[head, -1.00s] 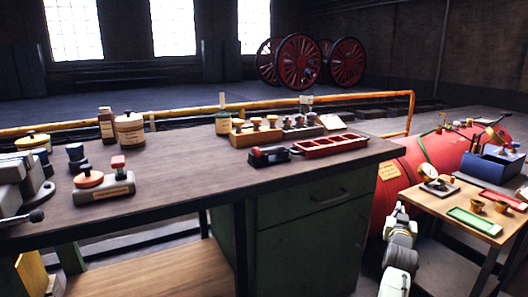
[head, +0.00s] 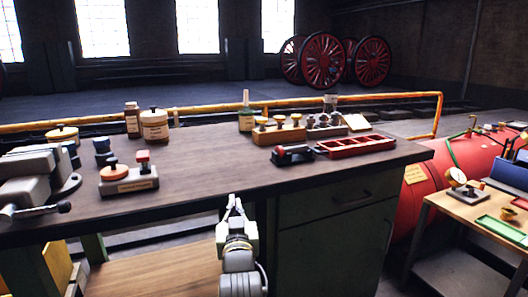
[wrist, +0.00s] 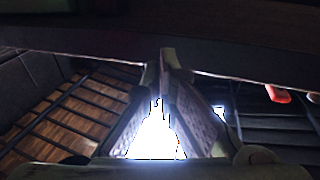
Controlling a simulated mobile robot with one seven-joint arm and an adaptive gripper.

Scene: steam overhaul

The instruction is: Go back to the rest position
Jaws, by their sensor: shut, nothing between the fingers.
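My gripper (head: 234,205) is in front of the workbench's front edge, low in the middle of the head view. Its fingers point up and meet at the tips, with nothing held. In the wrist view the two fingers (wrist: 163,62) come together at the top, and the dark underside of an edge crosses above them. The workbench (head: 215,172) has a dark wooden top and a green drawer cabinet.
On the bench are a grey vise (head: 35,178), a block with red and orange knobs (head: 128,183), jars (head: 154,125), a wooden block with yellow knobs (head: 279,134) and a red tray (head: 356,146). A side table (head: 453,210) stands at right by a red boiler (head: 425,178).

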